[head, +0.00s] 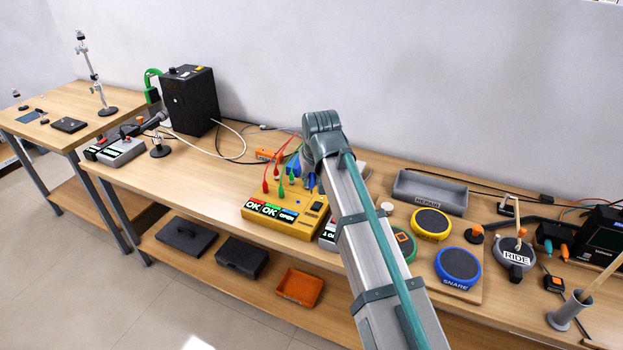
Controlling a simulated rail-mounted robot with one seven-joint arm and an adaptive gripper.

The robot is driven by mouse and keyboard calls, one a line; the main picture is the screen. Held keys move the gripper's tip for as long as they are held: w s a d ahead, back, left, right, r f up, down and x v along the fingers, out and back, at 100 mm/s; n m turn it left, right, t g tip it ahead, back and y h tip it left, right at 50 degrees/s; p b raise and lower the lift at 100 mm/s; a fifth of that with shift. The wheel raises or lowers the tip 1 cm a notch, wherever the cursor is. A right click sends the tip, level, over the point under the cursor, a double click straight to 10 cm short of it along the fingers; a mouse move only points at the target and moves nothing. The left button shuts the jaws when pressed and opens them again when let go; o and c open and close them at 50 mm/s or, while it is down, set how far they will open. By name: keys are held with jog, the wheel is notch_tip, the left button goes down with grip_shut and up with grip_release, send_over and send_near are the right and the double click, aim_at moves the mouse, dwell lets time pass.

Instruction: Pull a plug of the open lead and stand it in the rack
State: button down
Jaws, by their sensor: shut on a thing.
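A yellow tester box (286,221) stands near the bench's front edge. My arm reaches over the tester's right side. Its joint and link hide my gripper and whatever is at its fingers.
A black box (190,100) and a microphone stand left of the tester. To the right are a grey tray (430,191), a yellow pad (431,224), a blue pad (458,268) and a green pad partly behind my arm. Loose cables run along the wall.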

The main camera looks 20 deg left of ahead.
jog(key=shift+r, duration=0.1)
jog(key=shift+r+p, duration=1.2)
jog(key=shift+r, duration=0.25)
